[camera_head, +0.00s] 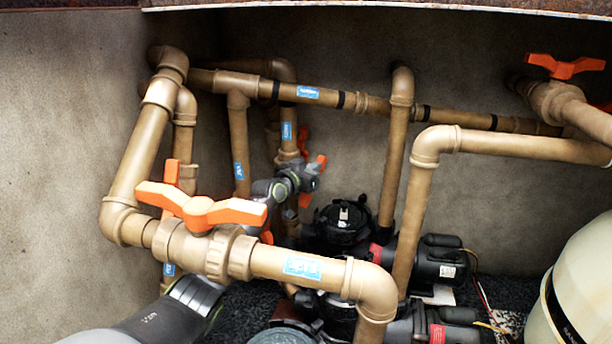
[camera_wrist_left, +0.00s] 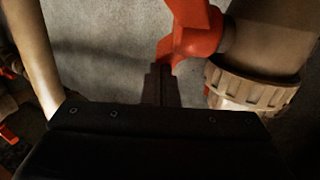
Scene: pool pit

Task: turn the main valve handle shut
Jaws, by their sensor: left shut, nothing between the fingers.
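Several orange valve handles show on the tan pipes, and I cannot tell from the pictures which is the main one. A large handle (camera_head: 200,208) sits on the front left pipe. My left arm passes beneath that pipe. My left gripper (camera_head: 306,178) is shut and empty, beside an orange handle (camera_head: 305,200) farther back, which it partly hides. In the left wrist view the shut fingers (camera_wrist_left: 160,82) are close to an orange handle (camera_wrist_left: 190,30) on a tan valve body (camera_wrist_left: 262,60). I cannot tell whether they touch. My right gripper is out of view.
Another orange handle (camera_head: 565,67) is at the upper right, and a small one (camera_head: 172,172) stands behind the front left pipe. Black pumps (camera_head: 440,262) fill the lower middle. A pale tank (camera_head: 580,285) stands at the right. Concrete walls (camera_head: 60,150) close in the pit.

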